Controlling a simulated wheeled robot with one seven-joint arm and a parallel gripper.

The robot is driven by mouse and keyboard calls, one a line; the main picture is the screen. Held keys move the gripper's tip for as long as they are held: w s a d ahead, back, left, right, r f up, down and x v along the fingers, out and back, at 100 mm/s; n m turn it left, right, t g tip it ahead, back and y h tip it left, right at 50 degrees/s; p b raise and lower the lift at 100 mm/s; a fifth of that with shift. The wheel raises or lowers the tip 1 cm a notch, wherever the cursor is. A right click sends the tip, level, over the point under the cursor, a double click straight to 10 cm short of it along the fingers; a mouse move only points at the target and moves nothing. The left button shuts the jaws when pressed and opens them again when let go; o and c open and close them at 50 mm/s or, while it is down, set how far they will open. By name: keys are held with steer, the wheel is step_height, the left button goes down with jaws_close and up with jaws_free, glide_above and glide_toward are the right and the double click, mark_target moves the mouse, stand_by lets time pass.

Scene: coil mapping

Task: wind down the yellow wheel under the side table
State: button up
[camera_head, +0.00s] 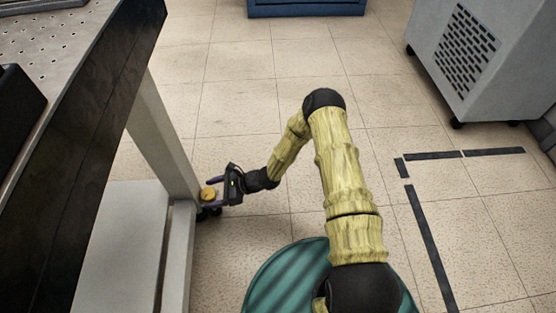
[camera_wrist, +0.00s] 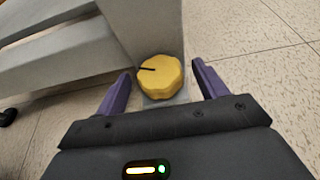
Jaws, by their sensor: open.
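The yellow wheel (camera_wrist: 160,79) is a scalloped knob with a dark line on its top, low at the foot of the side table's leg. In the head view the yellow wheel (camera_head: 208,194) shows small beside the leg. My gripper (camera_wrist: 160,88) is open, with one purple finger on each side of the wheel; gaps show between the fingers and the wheel. In the head view my gripper (camera_head: 214,194) reaches in from the right at floor height. The side table (camera_head: 128,90) stands at the left, its leg (camera_head: 165,135) rising right behind the wheel.
A low grey shelf (camera_head: 118,250) lies under the table. A grey wheeled cabinet (camera_head: 485,55) stands at the top right, and a blue box (camera_head: 306,8) at the top. Black floor tape (camera_head: 430,240) runs at the right. The tiled floor between is clear.

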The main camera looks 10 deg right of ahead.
steer(key=r+p+v, duration=0.1)
steer(key=p+v, duration=0.9)
steer(key=v, duration=0.8)
steer(key=s+d+r+n+g+h+p, duration=0.2)
steer(key=r+n+h, duration=0.1)
steer(key=r, duration=0.5)
steer(key=s+d+r+n+g+h+p, duration=0.2)
steer(key=r+n+h, duration=0.1)
steer(key=r+n, duration=0.3)
steer(key=shift+s+d+r+p, duration=0.2)
steer(key=shift+r+p, duration=0.1)
steer(key=shift+r, duration=1.05)
steer(key=s+d+r+n+t+h+p, duration=0.1)
steer(key=s+d+r+n+h+p, duration=0.1)
steer(key=r, duration=0.7)
steer(key=s+d+r+n+t+h+p, duration=0.2)
steer(key=d+r+n+h+p, duration=0.1)
steer(key=r, duration=0.6)
steer(key=s+d+r+n+t+h+p, duration=0.2)
steer(key=s+d+r+n+p, duration=0.1)
steer(key=r, duration=0.7)
steer(key=shift+n+h+p, duration=0.3)
steer(key=shift+n+p, duration=0.15)
steer(key=shift+n, duration=0.55)
steer(key=shift+r, duration=0.1)
